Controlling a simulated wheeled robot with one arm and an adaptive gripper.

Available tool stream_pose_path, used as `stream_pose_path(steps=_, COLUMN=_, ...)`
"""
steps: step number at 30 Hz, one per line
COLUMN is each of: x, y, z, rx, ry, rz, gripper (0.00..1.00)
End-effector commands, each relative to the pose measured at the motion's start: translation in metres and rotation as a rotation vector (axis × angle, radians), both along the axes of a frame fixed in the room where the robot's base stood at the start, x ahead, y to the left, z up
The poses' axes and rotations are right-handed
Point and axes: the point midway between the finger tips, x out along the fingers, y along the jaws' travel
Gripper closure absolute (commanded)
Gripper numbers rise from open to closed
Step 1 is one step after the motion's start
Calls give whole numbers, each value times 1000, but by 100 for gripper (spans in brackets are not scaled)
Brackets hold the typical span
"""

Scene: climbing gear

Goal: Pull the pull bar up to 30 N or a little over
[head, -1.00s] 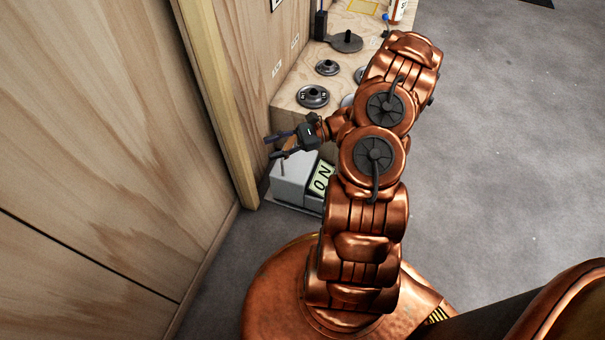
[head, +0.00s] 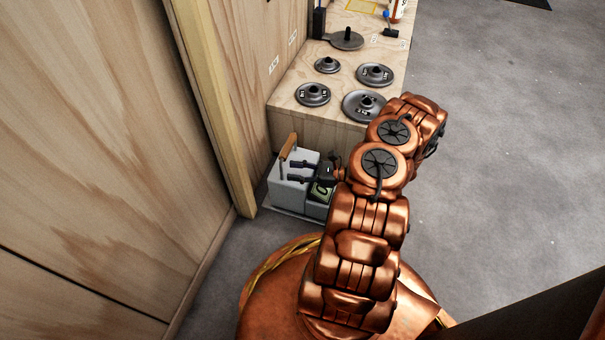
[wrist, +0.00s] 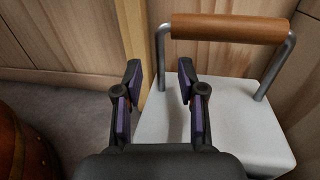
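The pull bar is an orange-brown wooden handle (head: 288,146) on bent metal legs, standing up from a light grey box (head: 291,196) on the floor by the wall. In the wrist view the handle (wrist: 228,28) crosses the top, right of centre. My gripper (head: 296,172) is open, with nothing held between its dark fingers. In the wrist view the gripper (wrist: 159,82) points toward the bar's left end, apart from the handle.
A wooden box (head: 300,130) with several dark weights stands just behind the scale. A wooden wall with a pale post (head: 213,110) rises close on the left. Grey floor (head: 500,170) is open on the right.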

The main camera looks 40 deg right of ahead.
Motion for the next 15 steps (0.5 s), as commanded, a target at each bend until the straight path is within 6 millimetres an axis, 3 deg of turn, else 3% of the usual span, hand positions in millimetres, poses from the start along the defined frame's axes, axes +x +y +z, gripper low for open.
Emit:
stream_pose_path(steps=7, x=25, y=23, z=-2, rx=-2, ry=-2, rz=4, gripper=60)
stream_pose_path(steps=15, x=37, y=34, z=-1, rx=-4, ry=-1, rz=7, gripper=60)
